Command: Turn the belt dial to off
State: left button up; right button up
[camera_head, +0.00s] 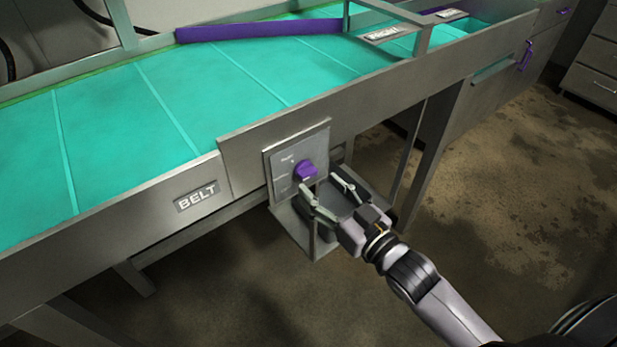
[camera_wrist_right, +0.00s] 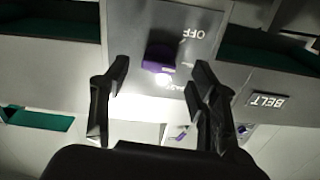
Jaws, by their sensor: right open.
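The belt dial is a purple knob (camera_head: 306,170) on a grey panel (camera_head: 284,163) on the front side of the conveyor. In the right wrist view the purple dial (camera_wrist_right: 160,60) shows upside down, with the word OFF on its panel (camera_wrist_right: 197,20) beside it. My right gripper (camera_head: 325,196) is open, with its fingers pointing toward the dial from just below and in front. In the wrist view the dial lies beyond and between the two open fingertips (camera_wrist_right: 158,75), with no contact visible. My left gripper is not in view.
The conveyor has a teal belt (camera_head: 110,120) and a purple guide bar (camera_head: 258,30). A BELT label (camera_head: 196,196) is left of the panel. A grey bracket (camera_head: 312,240) hangs below the panel. Stained floor (camera_head: 520,200) lies open to the right.

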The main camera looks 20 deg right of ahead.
aim_at(309, 177)
jog(key=shift+b+x, duration=0.4)
jog(key=shift+x, duration=2.15)
jog(key=c, duration=1.2)
jog(key=shift+o, duration=0.2)
